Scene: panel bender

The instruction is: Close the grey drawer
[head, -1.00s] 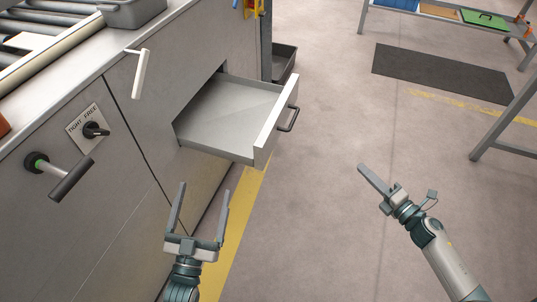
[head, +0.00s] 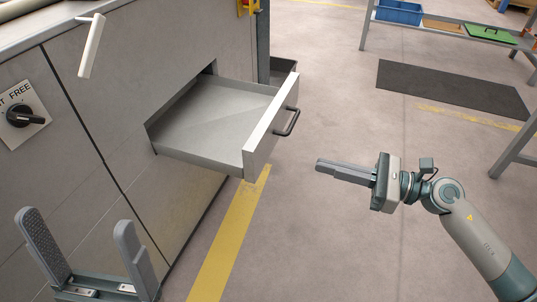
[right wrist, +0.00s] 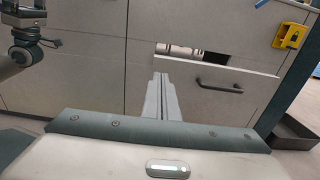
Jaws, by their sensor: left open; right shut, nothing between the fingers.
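The grey drawer (head: 215,115) is pulled out of the grey machine cabinet and looks empty in the head view. Its front panel carries a dark bar handle (head: 288,121). My right gripper (head: 320,166) is shut and empty, to the right of the drawer front and apart from it, pointing left. In the right wrist view the shut fingers (right wrist: 160,80) point toward the cabinet, left of the drawer's handle (right wrist: 219,86). My left gripper (head: 78,235) is open and empty at the lower left, in front of the cabinet.
A knob panel (head: 20,115) and a pale lever (head: 91,46) are on the cabinet. A dark bin (head: 283,76) stands on the floor behind the drawer. A dark mat (head: 452,88) and a metal table are at the right.

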